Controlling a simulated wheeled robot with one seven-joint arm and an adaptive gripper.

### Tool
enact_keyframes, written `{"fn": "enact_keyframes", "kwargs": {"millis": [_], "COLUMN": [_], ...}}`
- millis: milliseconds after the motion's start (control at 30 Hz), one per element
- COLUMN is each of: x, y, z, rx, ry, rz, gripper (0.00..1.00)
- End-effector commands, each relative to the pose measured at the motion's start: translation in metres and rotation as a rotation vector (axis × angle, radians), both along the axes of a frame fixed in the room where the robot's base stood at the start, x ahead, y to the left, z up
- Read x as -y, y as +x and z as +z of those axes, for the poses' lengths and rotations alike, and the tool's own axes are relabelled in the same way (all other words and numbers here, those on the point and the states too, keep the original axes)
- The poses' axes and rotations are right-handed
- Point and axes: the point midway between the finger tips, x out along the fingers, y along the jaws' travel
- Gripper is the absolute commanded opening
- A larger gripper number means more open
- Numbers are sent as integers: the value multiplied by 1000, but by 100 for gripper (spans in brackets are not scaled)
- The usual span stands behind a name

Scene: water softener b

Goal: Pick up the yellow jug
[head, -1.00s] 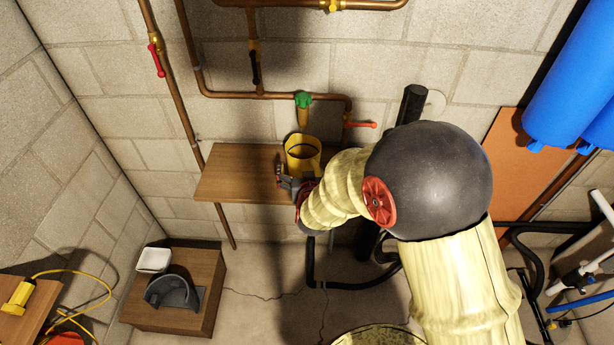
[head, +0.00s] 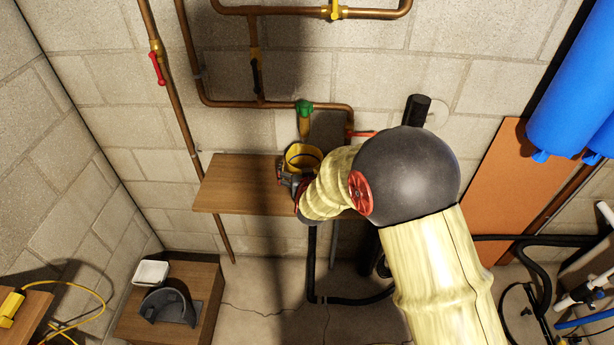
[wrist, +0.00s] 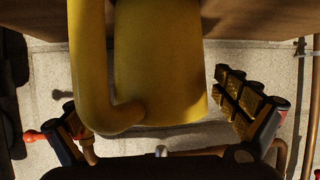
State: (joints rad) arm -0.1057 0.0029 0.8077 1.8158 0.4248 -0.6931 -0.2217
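The yellow jug (head: 303,158) stands upright on the wooden wall shelf (head: 235,180), its top open, below the green tap. My gripper (head: 292,183) is at the jug's near side, and my arm partly hides both. In the wrist view the jug's body (wrist: 160,60) and its looped handle (wrist: 86,60) lie between the two spread fingers of my gripper (wrist: 150,98). A gap shows between the right finger and the jug. The left finger is close to the handle; whether it touches is unclear.
The green tap (head: 304,106) and copper pipe run just above the jug. A red-handled valve (head: 362,134) sits right of it. A low wooden box (head: 205,290) holds a white tray (head: 151,273) and a dark grey part (head: 168,305). Blue tanks (head: 575,90) hang at right.

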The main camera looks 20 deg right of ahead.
Motion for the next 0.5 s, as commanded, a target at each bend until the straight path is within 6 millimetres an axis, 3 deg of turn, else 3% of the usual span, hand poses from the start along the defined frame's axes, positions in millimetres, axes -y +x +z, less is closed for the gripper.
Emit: {"fn": "enact_keyframes", "kwargs": {"millis": [500], "x": [0], "y": [0], "z": [0], "rx": [0], "ry": [0], "rz": [0], "gripper": [69]}}
